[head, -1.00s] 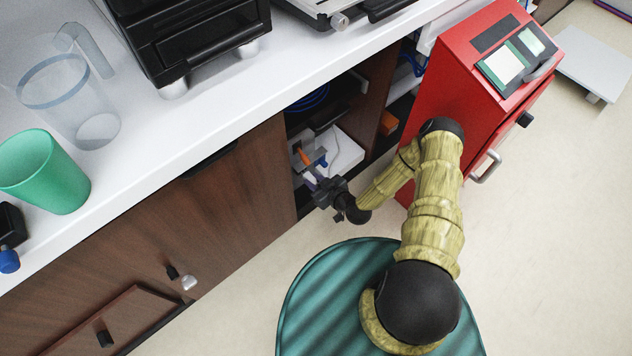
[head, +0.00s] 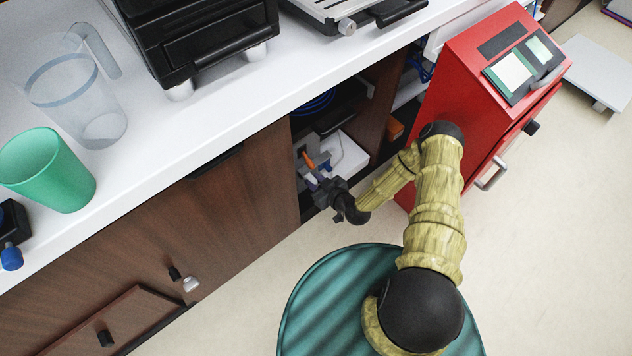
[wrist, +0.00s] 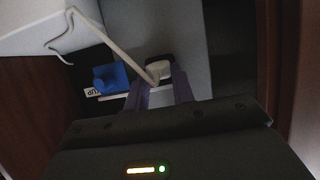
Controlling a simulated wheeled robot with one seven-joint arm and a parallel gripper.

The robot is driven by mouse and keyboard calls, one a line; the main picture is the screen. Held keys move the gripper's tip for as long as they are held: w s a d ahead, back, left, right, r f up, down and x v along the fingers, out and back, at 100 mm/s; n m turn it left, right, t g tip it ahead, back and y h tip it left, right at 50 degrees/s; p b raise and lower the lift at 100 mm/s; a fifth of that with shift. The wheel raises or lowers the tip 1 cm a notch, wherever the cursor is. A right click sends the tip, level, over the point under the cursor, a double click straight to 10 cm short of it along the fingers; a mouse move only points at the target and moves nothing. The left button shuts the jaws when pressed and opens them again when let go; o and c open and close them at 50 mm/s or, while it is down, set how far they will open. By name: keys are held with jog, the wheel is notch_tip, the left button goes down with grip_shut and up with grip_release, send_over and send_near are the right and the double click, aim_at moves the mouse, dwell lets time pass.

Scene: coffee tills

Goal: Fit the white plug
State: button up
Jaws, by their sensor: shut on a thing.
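The white plug (wrist: 158,70) is between the fingertips of my gripper (wrist: 161,77) in the wrist view, with a pale cable running up and left from it. My gripper is shut on it. A dark shape lies just behind the plug; I cannot tell whether the plug is in a socket or in front of one. A blue plug (wrist: 110,77) is to the left, beside a white label with partly hidden lettering. In the head view my gripper (head: 318,184) reaches into the open cabinet bay, and the white plug cannot be made out there.
An orange item (head: 309,160) and a white box (head: 349,155) are in the bay near my gripper. The brown cabinet door (head: 235,190) is to the left and the red till cabinet (head: 455,100) to the right. The white counter (head: 215,120) overhangs the bay.

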jog(key=o, duration=1)
jog(key=shift+o, duration=0.2)
jog(key=p+v, duration=0.6)
jog(key=v, duration=1.1)
jog(key=shift+s+d, duration=0.2)
jog(key=shift+w, duration=0.1)
